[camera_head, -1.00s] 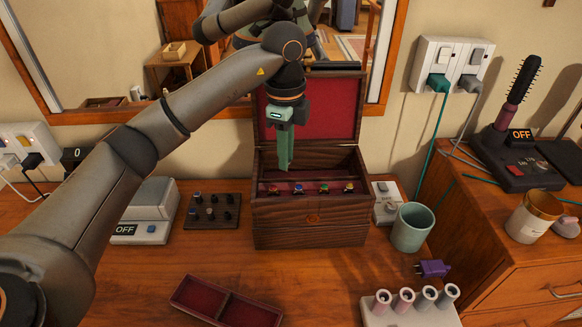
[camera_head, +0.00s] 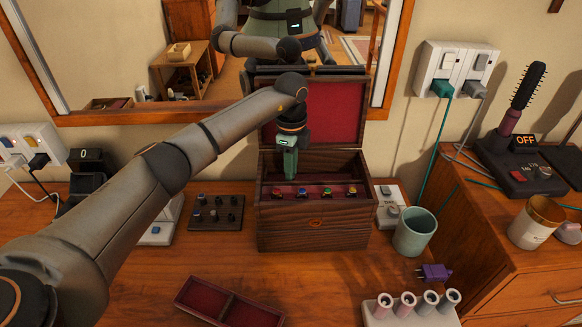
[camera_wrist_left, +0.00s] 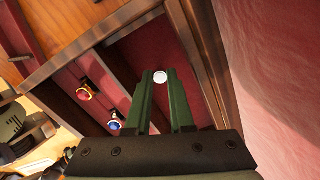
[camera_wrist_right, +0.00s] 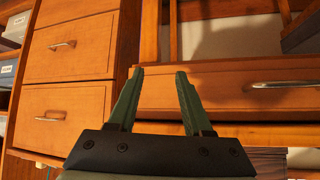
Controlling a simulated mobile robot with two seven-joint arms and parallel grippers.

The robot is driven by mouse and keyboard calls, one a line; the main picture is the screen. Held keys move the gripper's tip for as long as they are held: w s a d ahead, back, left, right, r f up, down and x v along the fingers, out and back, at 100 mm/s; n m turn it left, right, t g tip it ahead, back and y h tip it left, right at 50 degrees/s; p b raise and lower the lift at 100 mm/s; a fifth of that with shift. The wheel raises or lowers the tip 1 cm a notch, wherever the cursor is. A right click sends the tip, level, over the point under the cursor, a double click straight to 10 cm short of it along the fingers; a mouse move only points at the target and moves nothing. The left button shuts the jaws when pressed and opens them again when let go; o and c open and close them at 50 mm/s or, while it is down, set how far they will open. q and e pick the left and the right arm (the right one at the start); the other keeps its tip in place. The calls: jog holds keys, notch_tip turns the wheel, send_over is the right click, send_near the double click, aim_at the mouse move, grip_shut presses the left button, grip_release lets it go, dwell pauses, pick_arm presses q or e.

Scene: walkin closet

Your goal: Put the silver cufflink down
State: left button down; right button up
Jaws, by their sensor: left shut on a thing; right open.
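My left gripper (camera_head: 290,174) points down inside the open dark wooden jewellery box (camera_head: 312,228), behind the row of small coloured pieces. In the left wrist view it is shut on the silver cufflink (camera_wrist_left: 160,77), a small round pale disc between the fingertips. Red lining lies beneath it; I cannot tell whether the cufflink touches the lining. In the head view the cufflink is hidden. My right gripper (camera_wrist_right: 154,72) is open and empty in the right wrist view, facing wooden drawers.
The raised box lid (camera_head: 318,112) stands behind my left gripper. A red-lined tray (camera_head: 222,304) lies in front, a dark stand with knobs (camera_head: 216,213) at left, a green cup (camera_head: 414,232) at right. Bare tabletop lies between tray and box.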

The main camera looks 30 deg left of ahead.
pick_arm(q)
jog(key=shift+f, duration=0.2)
jog(key=c, duration=0.8)
grip_release()
jog(key=shift+r, duration=0.1)
notch_tip(320, 180, up, 12)
jog(key=shift+r, duration=0.15)
